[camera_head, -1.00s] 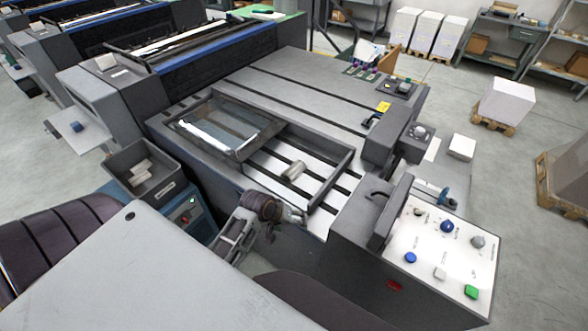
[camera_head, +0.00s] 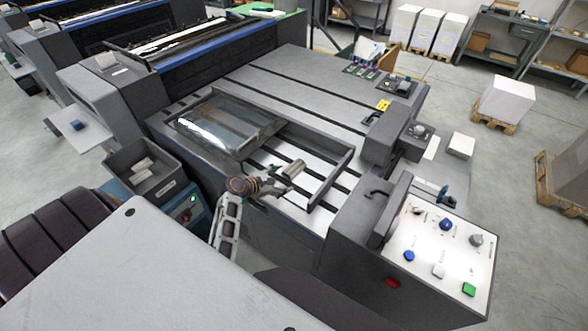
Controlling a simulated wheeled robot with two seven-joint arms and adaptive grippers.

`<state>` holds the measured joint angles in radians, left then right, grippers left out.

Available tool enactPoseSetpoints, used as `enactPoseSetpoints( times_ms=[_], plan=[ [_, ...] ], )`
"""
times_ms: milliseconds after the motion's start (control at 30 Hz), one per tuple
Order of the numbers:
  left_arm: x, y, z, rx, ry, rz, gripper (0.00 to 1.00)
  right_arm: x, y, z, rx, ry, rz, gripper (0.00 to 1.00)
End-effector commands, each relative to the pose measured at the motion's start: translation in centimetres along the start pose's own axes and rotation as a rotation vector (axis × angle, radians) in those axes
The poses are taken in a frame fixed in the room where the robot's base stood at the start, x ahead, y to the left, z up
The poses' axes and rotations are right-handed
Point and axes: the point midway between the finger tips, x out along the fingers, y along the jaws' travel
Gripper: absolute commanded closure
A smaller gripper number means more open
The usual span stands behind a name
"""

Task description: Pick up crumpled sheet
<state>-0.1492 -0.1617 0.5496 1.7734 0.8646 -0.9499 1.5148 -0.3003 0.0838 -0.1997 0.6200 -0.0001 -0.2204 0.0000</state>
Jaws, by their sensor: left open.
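The crumpled sheet (camera_head: 294,168) is a small pale grey, roll-like piece. It lies on the slatted white and dark bed inside the frame of the press. My left gripper (camera_head: 281,182) is open and reaches over the front edge of the bed. Its fingertips are just below and left of the sheet in the picture, very close to it. I cannot tell whether they touch it. My right gripper is not in view.
A clear hinged cover (camera_head: 222,125) is over the left part of the bed. A grey bin (camera_head: 158,184) with pale crumpled pieces stands left of my arm. A control panel (camera_head: 437,247) with coloured knobs stands at the right. The bed's right part is clear.

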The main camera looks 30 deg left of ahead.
Motion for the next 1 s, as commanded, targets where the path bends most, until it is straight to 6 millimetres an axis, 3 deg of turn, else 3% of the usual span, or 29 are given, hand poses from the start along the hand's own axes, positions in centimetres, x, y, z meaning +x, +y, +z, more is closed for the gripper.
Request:
enactPoseSetpoints(
  times_ms=[200,333,1000],
  plan=[
    [0.8,2.3,-1.8,-0.365,-0.066,0.102,0.23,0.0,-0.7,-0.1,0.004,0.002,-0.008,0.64],
    [0.9,3.0,-2.4,-0.483,-0.090,0.134,0.23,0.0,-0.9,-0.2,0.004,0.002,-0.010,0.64],
    [1.7,3.2,-2.7,-0.519,-0.098,0.143,0.23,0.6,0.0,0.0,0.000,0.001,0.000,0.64]
  ],
)
